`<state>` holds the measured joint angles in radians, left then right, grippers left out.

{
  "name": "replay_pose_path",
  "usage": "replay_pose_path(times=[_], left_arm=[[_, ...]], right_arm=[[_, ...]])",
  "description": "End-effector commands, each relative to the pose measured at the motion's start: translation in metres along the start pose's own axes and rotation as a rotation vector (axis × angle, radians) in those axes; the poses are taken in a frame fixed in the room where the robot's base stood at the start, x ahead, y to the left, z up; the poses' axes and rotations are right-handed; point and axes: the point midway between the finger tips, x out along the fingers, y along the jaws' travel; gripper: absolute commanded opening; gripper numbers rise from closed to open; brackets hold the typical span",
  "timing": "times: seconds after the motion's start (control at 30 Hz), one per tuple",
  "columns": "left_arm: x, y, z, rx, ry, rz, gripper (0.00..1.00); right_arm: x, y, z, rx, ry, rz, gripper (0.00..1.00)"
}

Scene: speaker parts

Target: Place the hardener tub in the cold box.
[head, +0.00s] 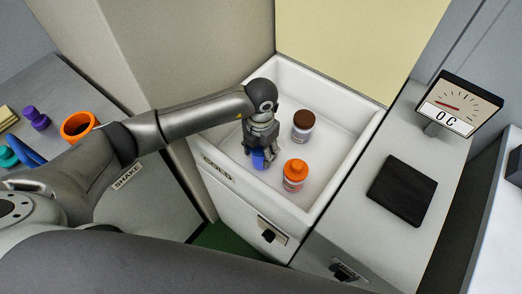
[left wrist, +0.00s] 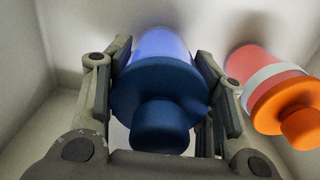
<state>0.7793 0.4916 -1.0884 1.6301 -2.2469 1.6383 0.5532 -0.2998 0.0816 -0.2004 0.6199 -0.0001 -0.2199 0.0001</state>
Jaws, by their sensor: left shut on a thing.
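The cold box (head: 222,173) is a white open bin marked COLD in the head view. My left gripper (head: 259,150) reaches down inside it, shut on a blue tub (head: 258,160). In the left wrist view the blue tub (left wrist: 158,85) sits between the two fingers, its dark blue cap and knob towards the camera. No name is readable on it, so I cannot tell if it is the hardener tub. Its underside is hidden, so I cannot tell whether it touches the floor. My right gripper is not in view.
In the box stand a brown-capped bottle (head: 303,125) behind and an orange-capped bottle (head: 294,175) to the right of the blue tub. A dial display (head: 455,108) and black pad (head: 402,191) are on the right counter. An orange cup (head: 78,126) stands at left.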

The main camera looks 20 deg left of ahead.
Motion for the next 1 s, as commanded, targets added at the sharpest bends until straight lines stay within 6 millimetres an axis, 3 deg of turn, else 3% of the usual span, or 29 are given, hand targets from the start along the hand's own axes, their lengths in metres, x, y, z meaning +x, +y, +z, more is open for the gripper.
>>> replay_pose_path(times=[0.43,0.47,0.6,1.0], left_arm=[[0.0138,0.0003,0.0004,0.000,-0.002,0.001,0.07],[0.0125,0.0003,0.0002,0.000,-0.001,0.001,0.54],[0.0122,0.0003,0.0000,0.000,-0.001,0.001,0.72],[0.0072,0.0003,0.0001,0.000,-0.001,0.000,0.72]], right_arm=[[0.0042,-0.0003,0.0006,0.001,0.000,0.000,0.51],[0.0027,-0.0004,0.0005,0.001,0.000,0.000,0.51],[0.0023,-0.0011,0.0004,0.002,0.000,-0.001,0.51],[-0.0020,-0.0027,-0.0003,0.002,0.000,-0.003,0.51]])
